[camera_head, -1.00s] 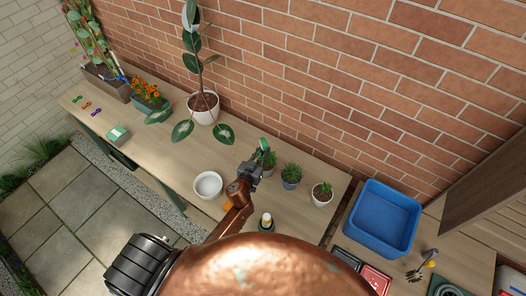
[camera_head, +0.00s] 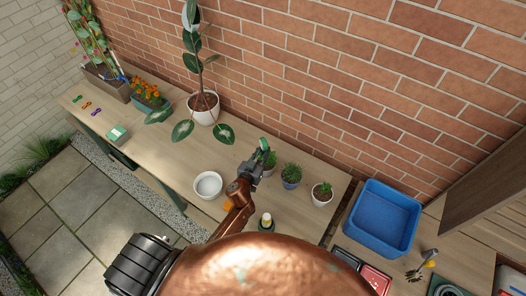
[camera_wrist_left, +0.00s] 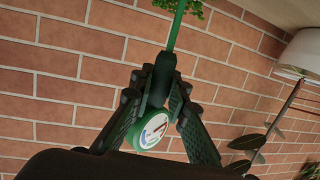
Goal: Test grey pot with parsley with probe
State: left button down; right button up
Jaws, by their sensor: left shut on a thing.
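My left gripper (camera_head: 256,168) is shut on the probe (camera_head: 264,144), whose green top shows above the fingers. In the left wrist view, which is upside down, the probe's round white-faced dial (camera_wrist_left: 152,131) sits between the fingers (camera_wrist_left: 160,100). Its green stem (camera_wrist_left: 176,30) runs toward parsley leaves (camera_wrist_left: 188,6) at the picture's top edge. In the head view a leafy plant (camera_head: 269,158) stands right at the gripper, its pot mostly hidden behind it. Whether the stem's tip is in the soil is out of view. My right gripper is not in view.
A blue-grey pot (camera_head: 291,184) and a white pot (camera_head: 322,200) with plants stand to the right. A white bowl (camera_head: 208,185) is left, a bottle (camera_head: 266,222) in front. A blue tub (camera_head: 384,218) stands right. A large potted rubber plant (camera_head: 204,115) stands behind left.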

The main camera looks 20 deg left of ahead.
pick_arm(q)
jog(key=shift+f, duration=0.2)
jog(key=shift+f+b, duration=2.05)
jog(key=shift+f, duration=0.05)
dwell(1.6)
jog(key=c, duration=1.8)
grip_release()
jog(key=shift+s, duration=0.15)
jog(key=v, duration=1.1)
jog(key=shift+s, duration=0.35)
